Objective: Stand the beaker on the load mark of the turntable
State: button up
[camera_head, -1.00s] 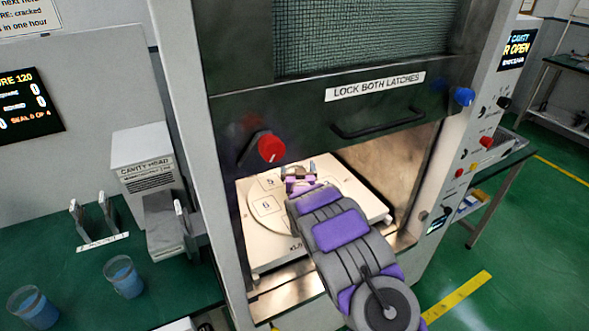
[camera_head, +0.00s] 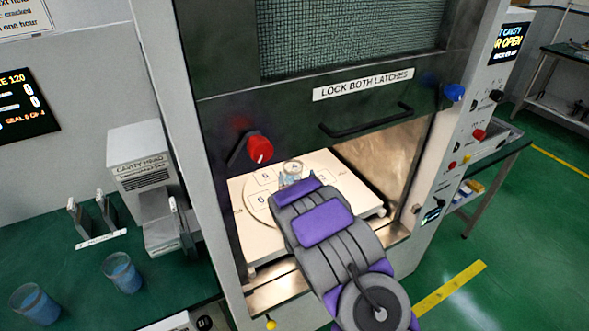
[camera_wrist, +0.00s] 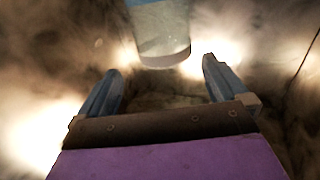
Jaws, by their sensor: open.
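A clear beaker (camera_head: 293,166) is at the back of the pale turntable (camera_head: 257,203) inside the open cavity, at or over the mark that reads 4. Numbered marks 5 and 6 show to its left. My gripper (camera_head: 294,179) reaches into the cavity just in front of the beaker. In the wrist view the fingers of my gripper (camera_wrist: 160,66) are spread apart. The beaker (camera_wrist: 162,30) is ahead of the fingertips, roughly centred between them, with a visible gap to each. My arm hides the front right of the turntable.
The raised cavity door (camera_head: 365,100) hangs above my arm, with a red latch knob (camera_head: 259,149) and a blue one (camera_head: 454,92). The cavity's side walls are close. Two beakers of blue liquid (camera_head: 122,272) (camera_head: 35,303) stand on the green bench at left.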

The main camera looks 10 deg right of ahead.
jog(key=shift+s+a, duration=0.15)
jog(key=shift+s, duration=0.4)
jog(key=shift+s+a, duration=0.15)
jog(key=shift+s, duration=0.4)
jog(key=s+r+g, duration=0.4)
jog(key=s+g, duration=0.2)
jog(key=s, duration=1.2)
jog(key=s+r+g+y, duration=0.1)
jog(key=s+r+g, duration=0.4)
jog(key=s, duration=1.4)
jog(key=s+r+g, duration=0.4)
jog(key=s+g, duration=0.4)
jog(key=s, duration=1)
jog(key=shift+s+r+n+g+y, duration=0.3)
jog(key=shift+s+n+g, duration=0.05)
jog(key=shift+n+g, duration=0.05)
jog(key=shift+c, duration=0.3)
